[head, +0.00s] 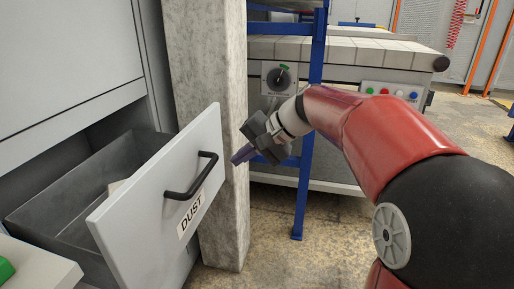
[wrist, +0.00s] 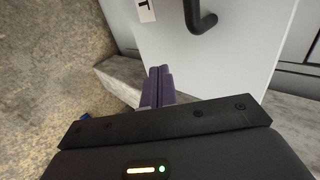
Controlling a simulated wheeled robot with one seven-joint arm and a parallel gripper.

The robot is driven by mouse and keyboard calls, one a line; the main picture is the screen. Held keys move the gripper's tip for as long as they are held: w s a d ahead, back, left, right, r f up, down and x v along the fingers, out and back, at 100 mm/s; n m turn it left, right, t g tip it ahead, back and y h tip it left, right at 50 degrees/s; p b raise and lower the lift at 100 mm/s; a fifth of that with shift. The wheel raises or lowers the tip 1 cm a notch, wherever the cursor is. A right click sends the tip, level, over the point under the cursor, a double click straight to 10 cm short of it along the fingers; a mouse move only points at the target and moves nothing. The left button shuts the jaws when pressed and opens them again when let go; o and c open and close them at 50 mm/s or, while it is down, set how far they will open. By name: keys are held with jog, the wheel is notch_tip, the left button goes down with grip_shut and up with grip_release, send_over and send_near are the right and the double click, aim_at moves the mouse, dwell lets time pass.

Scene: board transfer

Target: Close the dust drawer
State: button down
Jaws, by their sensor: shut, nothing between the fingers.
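The dust drawer (head: 146,216) is pulled out of the grey cabinet at the left in the head view. Its light front panel carries a black bar handle (head: 190,178) and a label reading DUST (head: 190,215). My gripper (head: 238,157) is to the right of the panel's right edge, near the concrete pillar, and is shut and empty. In the wrist view its purple fingers (wrist: 157,86) are together, in front of the lower part of the drawer panel (wrist: 215,62). Part of the handle (wrist: 203,18) shows at the top. I cannot tell whether the fingers touch the panel.
A concrete pillar (head: 208,72) stands right behind the drawer. A blue rack post (head: 310,120) and a machine with a control panel (head: 392,90) are behind my arm. A pale surface with a green object (head: 6,268) is at lower left. Some floor shows around the post.

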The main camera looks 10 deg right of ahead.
jog(key=shift+w+a+f, duration=0.2)
jog(key=shift+w+a, duration=0.15)
jog(key=shift+a, duration=0.5)
jog(key=shift+w+a+f, duration=0.2)
jog(key=shift+w+a, duration=0.15)
jog(key=shift+a, duration=0.45)
jog(key=shift+w+a+f, duration=0.2)
jog(key=shift+w+a, duration=0.15)
jog(key=shift+a, duration=0.5)
jog(key=w+a+p, duration=0.4)
jog(key=a, duration=0.6)
jog(key=w+a+p, duration=0.4)
jog(key=a, duration=0.6)
jog(key=shift+w, duration=0.15)
jog(key=shift+a+r, duration=0.15)
